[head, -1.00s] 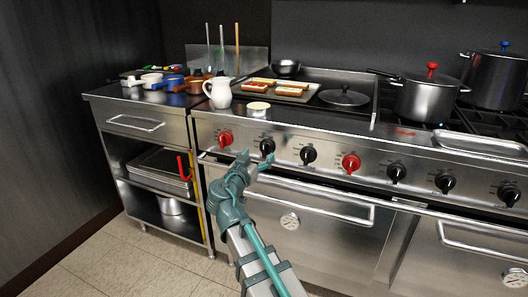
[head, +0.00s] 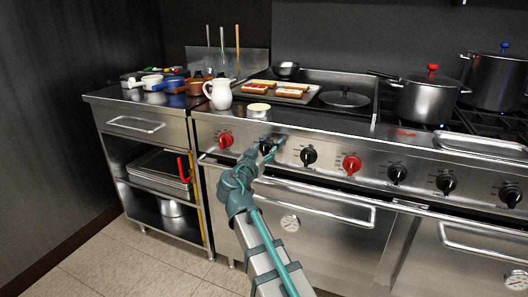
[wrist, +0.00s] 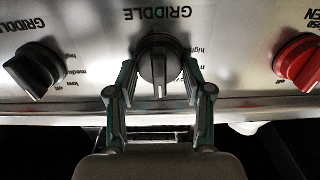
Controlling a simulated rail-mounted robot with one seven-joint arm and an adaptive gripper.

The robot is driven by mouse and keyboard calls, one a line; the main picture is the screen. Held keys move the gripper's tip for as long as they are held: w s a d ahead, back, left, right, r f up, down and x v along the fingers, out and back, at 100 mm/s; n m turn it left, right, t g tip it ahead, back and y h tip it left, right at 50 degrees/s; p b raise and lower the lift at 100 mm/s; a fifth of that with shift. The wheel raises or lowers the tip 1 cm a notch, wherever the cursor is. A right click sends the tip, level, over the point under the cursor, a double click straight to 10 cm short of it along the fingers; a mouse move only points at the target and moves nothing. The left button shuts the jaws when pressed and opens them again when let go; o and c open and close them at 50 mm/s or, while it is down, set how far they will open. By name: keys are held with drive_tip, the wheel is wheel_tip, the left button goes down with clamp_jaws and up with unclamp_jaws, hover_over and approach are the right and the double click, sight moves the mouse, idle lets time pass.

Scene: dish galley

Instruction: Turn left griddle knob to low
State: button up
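The left griddle knob (head: 266,146) is the black knob just right of the leftmost red knob on the range front. In the wrist view the black knob (wrist: 159,62) is centred, its white pointer line toward the bottom of the picture. My gripper (wrist: 159,76) is open, one finger on each side of the knob, with narrow gaps seen between fingers and knob. In the head view my gripper (head: 267,155) is at this knob and partly covers it. Some of the setting marks beside the knob are hidden by the fingers.
Another black griddle knob (head: 308,156) and a red knob (head: 225,139) flank it closely. Oven handles (head: 318,196) stick out below. A white jug (head: 219,93) and a small cream pot (head: 258,109) stand on top near the front edge.

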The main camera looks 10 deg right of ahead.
drive_tip(key=shift+c, duration=1.4)
drive_tip(key=shift+n, duration=1.5)
drive_tip(key=shift+w+a+n, duration=0.1)
drive_tip(key=shift+n, duration=1.4)
drive_tip(key=o, duration=1.2)
